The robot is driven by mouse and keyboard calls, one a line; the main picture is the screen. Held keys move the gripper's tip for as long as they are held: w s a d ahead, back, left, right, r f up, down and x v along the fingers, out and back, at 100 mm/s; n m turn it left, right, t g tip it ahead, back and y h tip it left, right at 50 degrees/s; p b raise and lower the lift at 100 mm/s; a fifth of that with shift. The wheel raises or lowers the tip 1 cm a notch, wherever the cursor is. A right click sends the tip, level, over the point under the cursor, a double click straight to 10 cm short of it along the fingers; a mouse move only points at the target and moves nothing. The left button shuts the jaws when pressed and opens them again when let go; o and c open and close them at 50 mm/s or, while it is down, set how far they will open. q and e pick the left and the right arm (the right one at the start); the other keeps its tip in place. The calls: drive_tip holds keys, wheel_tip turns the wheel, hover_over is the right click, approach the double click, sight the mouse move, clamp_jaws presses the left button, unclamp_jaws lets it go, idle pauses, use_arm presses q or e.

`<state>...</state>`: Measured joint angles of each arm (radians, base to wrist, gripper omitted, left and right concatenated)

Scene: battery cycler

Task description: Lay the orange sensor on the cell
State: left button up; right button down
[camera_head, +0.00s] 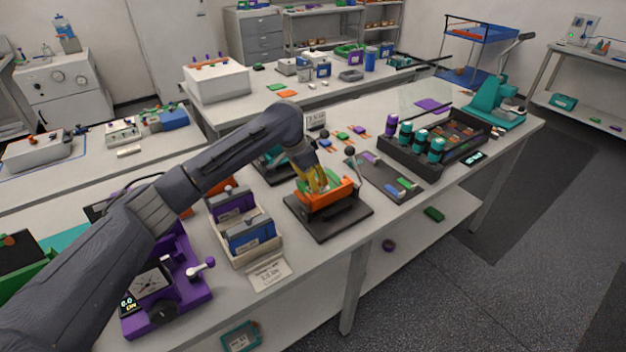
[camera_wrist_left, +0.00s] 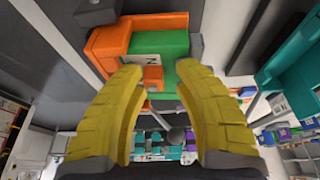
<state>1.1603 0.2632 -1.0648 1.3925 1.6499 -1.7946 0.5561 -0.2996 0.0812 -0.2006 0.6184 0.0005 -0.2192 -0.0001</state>
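My left gripper (camera_head: 318,184) reaches down over a fixture with an orange clamp block (camera_head: 330,200) on a dark base. In the left wrist view the yellow fingers (camera_wrist_left: 160,72) stand apart, with a gap between their tips. A green cell (camera_wrist_left: 158,43) lies against the orange block (camera_wrist_left: 110,38), beyond the fingertips. A small orange piece (camera_wrist_left: 152,78), which looks like the sensor, shows between the fingertips against the green cell. I cannot tell whether it touches a finger. In the head view the fingers partly hide the cell. My right gripper is not in view.
Right of the fixture lie a dark mat (camera_head: 378,172) and a black rack (camera_head: 425,165) with teal-capped cylinders. A teal press (camera_head: 495,105) stands at the far end.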

use_arm(q)
drive_tip(key=v, duration=1.2)
drive_tip(key=shift+w, duration=0.1)
